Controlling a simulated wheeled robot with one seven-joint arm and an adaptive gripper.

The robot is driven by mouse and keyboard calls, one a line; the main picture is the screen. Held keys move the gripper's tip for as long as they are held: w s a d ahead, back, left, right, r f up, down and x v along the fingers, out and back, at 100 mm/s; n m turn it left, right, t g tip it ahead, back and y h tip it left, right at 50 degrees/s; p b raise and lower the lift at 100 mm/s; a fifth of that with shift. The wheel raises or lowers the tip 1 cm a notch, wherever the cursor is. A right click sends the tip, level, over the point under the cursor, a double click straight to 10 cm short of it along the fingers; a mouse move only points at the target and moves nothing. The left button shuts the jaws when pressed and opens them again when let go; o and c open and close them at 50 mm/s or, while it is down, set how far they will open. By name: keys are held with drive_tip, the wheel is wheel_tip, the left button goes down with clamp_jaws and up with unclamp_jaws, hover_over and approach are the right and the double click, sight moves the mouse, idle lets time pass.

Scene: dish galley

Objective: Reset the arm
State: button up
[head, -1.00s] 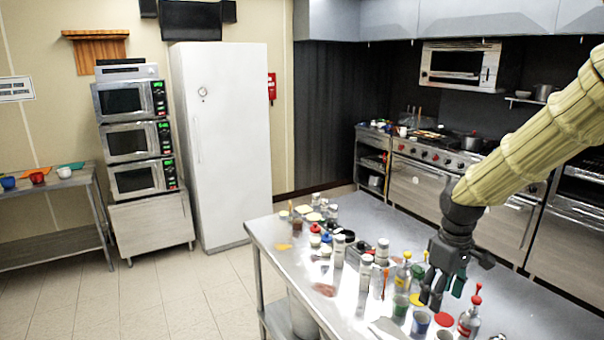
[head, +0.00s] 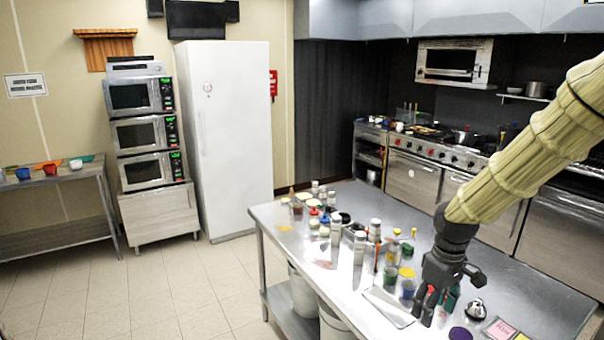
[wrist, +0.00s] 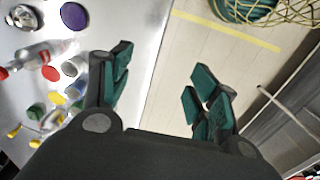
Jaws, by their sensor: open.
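My arm (head: 530,145) is in a cream padded sleeve and reaches in from the upper right of the head view. My gripper (head: 430,312) hangs at its end, pointing down over the steel table (head: 510,275). In the wrist view my gripper (wrist: 160,88) shows its dark, green-padded fingers wide apart. Nothing is between the fingers; the table's edge and tiled floor show beyond them. In the head view the gripper partly hides a bottle with a red top.
Several bottles, cups and jars crowd the table's left and middle, close to my gripper. A metal dome-shaped item (head: 476,308) and a purple disc (head: 460,333) lie nearby. A wire basket (wrist: 262,15) shows beyond the table edge.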

drive_tip(key=s+a+f+m+b, duration=0.15)
drive_tip(key=s+f, duration=0.35)
drive_tip(key=f, duration=0.6)
drive_tip(key=s+a+f+m+y+b, duration=0.1)
drive_tip(key=s+a+f+b, duration=0.2)
drive_tip(key=f, duration=0.7)
drive_tip(key=s+a+f+m+b, duration=0.1)
drive_tip(key=s+a+f, duration=0.1)
drive_tip(key=s+f, duration=0.65)
drive_tip(key=s+f+m+h+b, duration=0.1)
drive_tip(key=s+f+m+b, duration=0.1)
drive_tip(key=s+f, duration=1.5)
drive_tip(key=shift+s+a+f+m+b, duration=0.35)
drive_tip(key=shift+f+b, duration=0.25)
drive_tip(key=shift+b, duration=0.25)
